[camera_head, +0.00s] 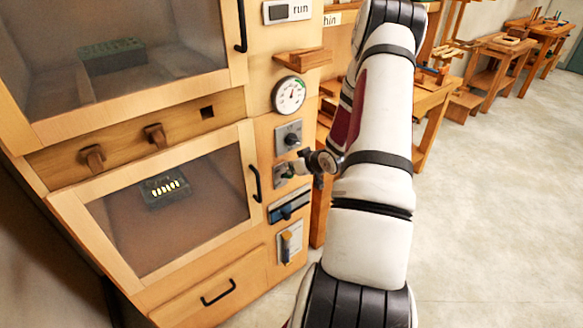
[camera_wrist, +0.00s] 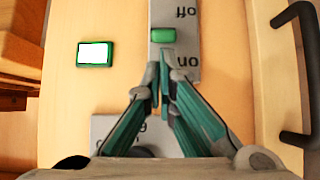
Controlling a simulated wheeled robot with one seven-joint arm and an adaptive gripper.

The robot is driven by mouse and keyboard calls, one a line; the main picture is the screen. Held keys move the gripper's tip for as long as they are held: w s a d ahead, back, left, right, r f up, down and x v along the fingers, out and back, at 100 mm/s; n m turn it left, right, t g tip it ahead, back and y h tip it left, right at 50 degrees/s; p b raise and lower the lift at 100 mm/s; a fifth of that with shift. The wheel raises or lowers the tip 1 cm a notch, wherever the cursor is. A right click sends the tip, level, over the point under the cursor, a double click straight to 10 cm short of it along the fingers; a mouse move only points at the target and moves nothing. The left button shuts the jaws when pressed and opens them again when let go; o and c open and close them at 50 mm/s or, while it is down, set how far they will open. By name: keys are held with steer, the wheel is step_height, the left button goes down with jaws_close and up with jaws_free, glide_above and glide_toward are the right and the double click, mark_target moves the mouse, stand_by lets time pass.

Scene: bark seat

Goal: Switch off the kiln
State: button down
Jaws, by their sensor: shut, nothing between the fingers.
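The kiln is a wooden cabinet (camera_head: 188,245) with two windowed doors, at the left of the head view. In the wrist view a grey switch plate (camera_wrist: 185,50) has upside-down "off" and "on" labels. A green switch piece (camera_wrist: 163,35) sits between the labels. My gripper (camera_wrist: 160,68) is shut and empty, its fingertips over the plate beside "on", just below the green piece in the picture. Whether it touches is unclear. In the head view my gripper (camera_head: 288,170) is at the kiln's control column, partly hiding the plate.
A green-framed white indicator (camera_wrist: 95,54) is left of the plate. A black door handle (camera_wrist: 295,75) stands to the right. The column also holds a round gauge (camera_head: 289,95), a knob plate (camera_head: 289,137), a blue-marked plate (camera_head: 289,206) and a lower yellow-marked plate (camera_head: 290,242). Floor at right is open.

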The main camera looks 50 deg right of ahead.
mark_target(292, 176)
steer(key=shift+s+f+t, duration=0.35)
steer(key=shift+s+t, duration=0.05)
steer(key=shift+t, duration=0.2)
steer(key=f+t+b, duration=0.1)
steer(key=t, duration=0.1)
steer(key=s+f+t+h+b, duration=0.1)
steer(key=t, duration=0.1)
steer(key=s+f+t+b, duration=0.1)
steer(key=shift+a+f+t+h, duration=0.2)
steer(key=shift+a+t+h, duration=0.15)
steer(key=shift+t+h, duration=0.05)
steer(key=shift+r, duration=0.3)
steer(key=v, duration=1.2)
steer(key=shift+f, duration=0.15)
